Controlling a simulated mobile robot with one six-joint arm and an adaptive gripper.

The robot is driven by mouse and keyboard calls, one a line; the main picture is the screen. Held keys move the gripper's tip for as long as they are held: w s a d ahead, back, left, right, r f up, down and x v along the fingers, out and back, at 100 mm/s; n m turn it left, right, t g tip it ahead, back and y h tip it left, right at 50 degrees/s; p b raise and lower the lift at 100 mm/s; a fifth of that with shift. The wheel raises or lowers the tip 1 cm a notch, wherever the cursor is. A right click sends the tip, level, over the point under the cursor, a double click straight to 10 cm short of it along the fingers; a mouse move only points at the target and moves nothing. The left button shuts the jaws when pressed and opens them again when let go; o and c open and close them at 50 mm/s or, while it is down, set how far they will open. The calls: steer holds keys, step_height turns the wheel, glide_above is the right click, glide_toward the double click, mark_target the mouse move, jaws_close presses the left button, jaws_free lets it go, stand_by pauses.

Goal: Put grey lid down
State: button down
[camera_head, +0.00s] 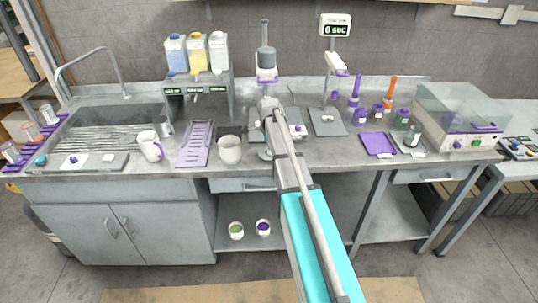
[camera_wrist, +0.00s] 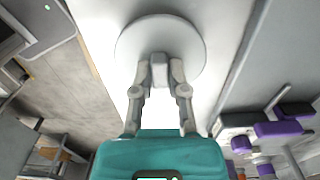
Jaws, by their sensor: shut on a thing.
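The grey lid (camera_wrist: 160,34) is a round pale disc in the wrist view, with a small block-like knob at its near edge. My gripper (camera_wrist: 160,70) is shut on that knob, one finger on each side. A pale, bright surface lies under the lid. I cannot tell whether the lid touches it or hangs above it. In the head view, my arm reaches over the middle of the counter (camera_head: 345,154) and hides most of the gripper and lid.
A grey pot (camera_head: 229,150) stands left of my arm, beside a purple slotted tray (camera_head: 195,145). A white mug (camera_head: 150,147) is further left, by the sink (camera_head: 115,118). Purple pots, a purple tray (camera_head: 379,145) and a clear-covered machine (camera_head: 458,115) stand to the right.

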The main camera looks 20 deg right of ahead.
steer(key=shift+f, duration=0.5)
steer(key=shift+f+b, duration=0.15)
steer(key=shift+b, duration=0.25)
steer(key=c, duration=0.6)
jaws_free()
steer(key=shift+c, duration=0.2)
steer(key=shift+r+p, duration=0.3)
step_height(320, 180, up, 12)
steer(key=p, duration=1.2)
steer(key=shift+f, duration=0.1)
